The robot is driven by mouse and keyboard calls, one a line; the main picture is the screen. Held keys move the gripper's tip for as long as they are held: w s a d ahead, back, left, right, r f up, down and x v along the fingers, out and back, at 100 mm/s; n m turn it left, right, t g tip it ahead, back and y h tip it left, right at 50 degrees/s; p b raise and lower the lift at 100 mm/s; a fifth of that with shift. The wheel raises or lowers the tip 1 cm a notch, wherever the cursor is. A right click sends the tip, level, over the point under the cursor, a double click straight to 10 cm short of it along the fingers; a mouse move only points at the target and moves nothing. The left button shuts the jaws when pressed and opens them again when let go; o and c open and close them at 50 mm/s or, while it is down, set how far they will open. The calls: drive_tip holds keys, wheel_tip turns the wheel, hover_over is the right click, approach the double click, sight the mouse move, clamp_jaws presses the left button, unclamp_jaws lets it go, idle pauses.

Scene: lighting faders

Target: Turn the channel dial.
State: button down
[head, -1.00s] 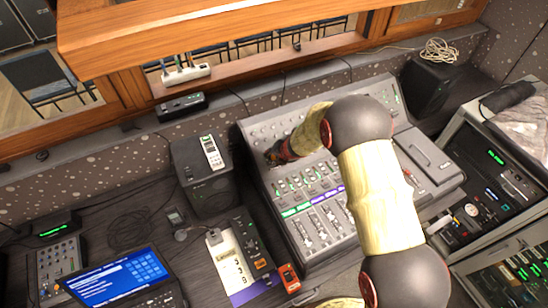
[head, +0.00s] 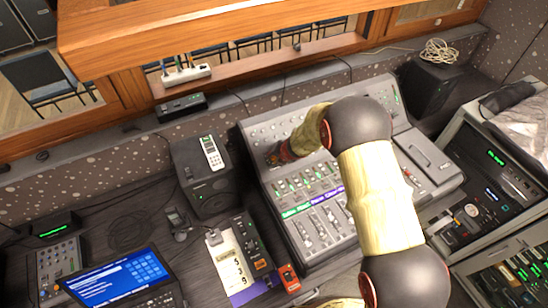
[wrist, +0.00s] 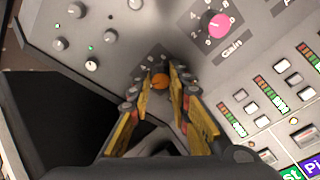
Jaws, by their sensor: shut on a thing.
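My gripper (wrist: 161,84) is at the upper left part of the grey mixing console (head: 250,128). In the wrist view its two fingers stand on either side of a small orange dial (wrist: 160,81) on the console. The gripper is shut on this dial; the exact contact at the fingertips is hard to make out. In the head view the gripper (head: 272,156) is small and dark, and the dial is hidden. I cannot read any label by the orange dial.
A pink knob (wrist: 218,25) marked Gain is close by on the right in the wrist view. Small white and grey knobs are at upper left. A black speaker (head: 212,190) stands left of the console. A laptop (head: 118,278) is at lower left.

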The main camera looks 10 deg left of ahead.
idle(0.3)
drive_tip(key=m+p, duration=0.2)
drive_tip(key=m, duration=0.1)
drive_tip(key=shift+d+m+y, duration=0.1)
drive_tip(key=shift+m+y, duration=0.2)
drive_tip(key=shift+m+y+p, duration=0.3)
drive_tip(key=shift+m+p, duration=0.15)
drive_tip(key=shift+m, duration=1.45)
drive_tip(key=c, duration=1.8)
unclamp_jaws()
drive_tip(key=shift+o, duration=0.7)
